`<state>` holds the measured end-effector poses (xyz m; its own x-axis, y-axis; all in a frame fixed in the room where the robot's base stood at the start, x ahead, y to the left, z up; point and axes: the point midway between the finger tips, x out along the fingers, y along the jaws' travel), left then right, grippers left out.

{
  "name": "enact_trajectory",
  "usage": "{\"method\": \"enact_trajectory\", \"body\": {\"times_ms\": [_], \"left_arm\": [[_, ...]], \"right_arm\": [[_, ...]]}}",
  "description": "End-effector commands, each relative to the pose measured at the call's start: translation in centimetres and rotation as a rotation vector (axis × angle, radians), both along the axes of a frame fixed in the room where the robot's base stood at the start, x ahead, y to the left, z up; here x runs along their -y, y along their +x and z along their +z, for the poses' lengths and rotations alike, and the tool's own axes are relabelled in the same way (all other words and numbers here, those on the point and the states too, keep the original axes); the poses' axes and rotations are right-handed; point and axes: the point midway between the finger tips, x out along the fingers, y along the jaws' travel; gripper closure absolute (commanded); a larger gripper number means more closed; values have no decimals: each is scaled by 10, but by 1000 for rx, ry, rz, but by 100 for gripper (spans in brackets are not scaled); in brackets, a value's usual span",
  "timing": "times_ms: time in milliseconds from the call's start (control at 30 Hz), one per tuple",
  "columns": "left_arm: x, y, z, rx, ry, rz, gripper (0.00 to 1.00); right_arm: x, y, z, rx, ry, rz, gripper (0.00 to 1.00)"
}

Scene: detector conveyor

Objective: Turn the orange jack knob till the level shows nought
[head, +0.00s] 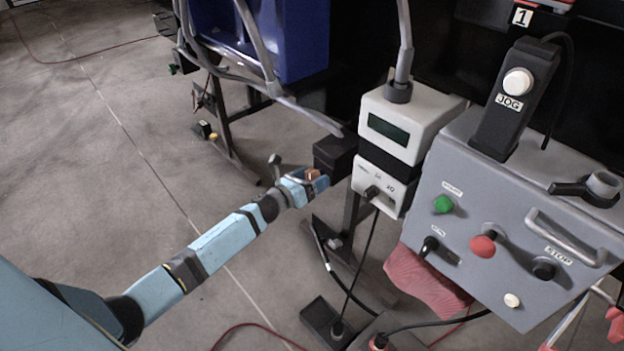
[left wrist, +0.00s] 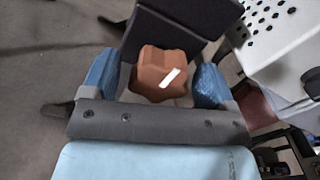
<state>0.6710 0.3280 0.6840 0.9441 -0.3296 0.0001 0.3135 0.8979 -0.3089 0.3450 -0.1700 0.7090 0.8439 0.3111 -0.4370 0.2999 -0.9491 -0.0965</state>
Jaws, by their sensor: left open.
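The orange jack knob (left wrist: 160,72) is a lobed knob with a white pointer stripe, in the left wrist view in front of a dark block. My left gripper (left wrist: 155,82) is open, its blue fingers on either side of the knob with gaps showing between. In the head view the knob (head: 313,174) is small and partly hidden by my left gripper (head: 311,183), beside a black block (head: 335,155). A white box with a dark green display (head: 388,129) stands just right of it; I cannot read any figure on it. My right gripper is not in view.
A smaller white box with a black switch (head: 372,191) hangs below the display. A grey control panel (head: 500,225) with buttons and a handle stands to the right. A blue bin (head: 300,40) is behind. Cables hang below the boxes.

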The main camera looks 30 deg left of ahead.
Motion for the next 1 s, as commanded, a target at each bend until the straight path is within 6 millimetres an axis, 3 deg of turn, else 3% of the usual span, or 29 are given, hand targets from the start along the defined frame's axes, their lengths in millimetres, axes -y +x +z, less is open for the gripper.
{"method": "enact_trajectory", "body": {"times_ms": [167,400,767,1000], "left_arm": [[0,0,0,0,0,0,20],[0,0,0,0,0,0,69],[0,0,0,-17,-47,1,69],[0,0,1,-67,-191,2,69]], "right_arm": [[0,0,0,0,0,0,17],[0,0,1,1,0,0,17],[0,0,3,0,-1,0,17],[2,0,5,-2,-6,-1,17]]}}
